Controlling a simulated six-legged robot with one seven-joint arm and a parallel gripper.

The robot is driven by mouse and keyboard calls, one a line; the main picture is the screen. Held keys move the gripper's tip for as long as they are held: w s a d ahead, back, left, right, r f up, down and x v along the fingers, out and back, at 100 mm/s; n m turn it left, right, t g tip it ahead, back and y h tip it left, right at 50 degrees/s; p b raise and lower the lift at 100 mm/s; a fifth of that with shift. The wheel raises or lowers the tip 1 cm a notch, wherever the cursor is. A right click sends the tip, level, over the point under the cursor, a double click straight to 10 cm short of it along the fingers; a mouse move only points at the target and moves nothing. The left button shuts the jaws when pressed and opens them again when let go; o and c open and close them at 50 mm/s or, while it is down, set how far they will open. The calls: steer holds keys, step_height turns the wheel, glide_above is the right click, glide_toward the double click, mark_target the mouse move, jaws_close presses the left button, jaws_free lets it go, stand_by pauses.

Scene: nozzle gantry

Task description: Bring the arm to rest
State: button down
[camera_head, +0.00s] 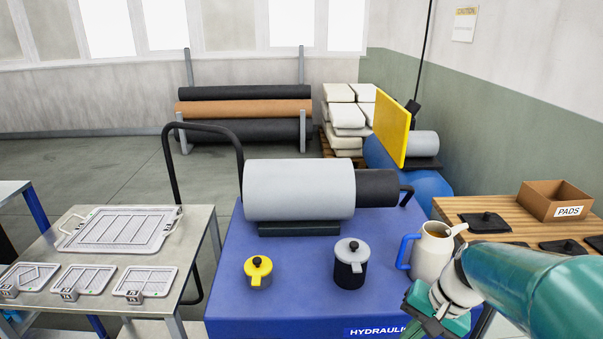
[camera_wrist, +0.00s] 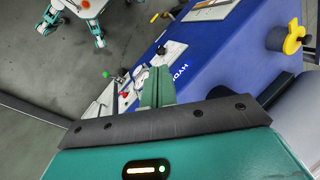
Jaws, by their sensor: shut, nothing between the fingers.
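My gripper (camera_wrist: 157,88) shows in the wrist view with its two green fingers together and nothing between them. In the head view my arm comes in from the right, and its end hangs by the right front corner of the blue hydraulic unit (camera_head: 300,290). The fingertips are cut off at the bottom of the head view. The wrist view shows the unit's blue side (camera_wrist: 215,55) beyond the fingers, with small knobs and panels on it. I cannot tell the exact gap between the fingers and the unit.
A white jug (camera_head: 432,255) with a blue handle stands close behind my arm. A wooden bench (camera_head: 480,206) with a pads box (camera_head: 553,202) is at right, a metal table (camera_head: 190,240) at left.

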steer(key=s+a+r+n+t+h, duration=0.3)
steer(key=s+a+r+n+t, duration=0.1)
steer(key=s+r, duration=0.4)
steer(key=shift+a+r+n+t+h, duration=0.4)
steer(key=shift+a+r+n, duration=0.3)
steer(key=shift+r+n, duration=0.3)
steer(key=shift+a, duration=0.2)
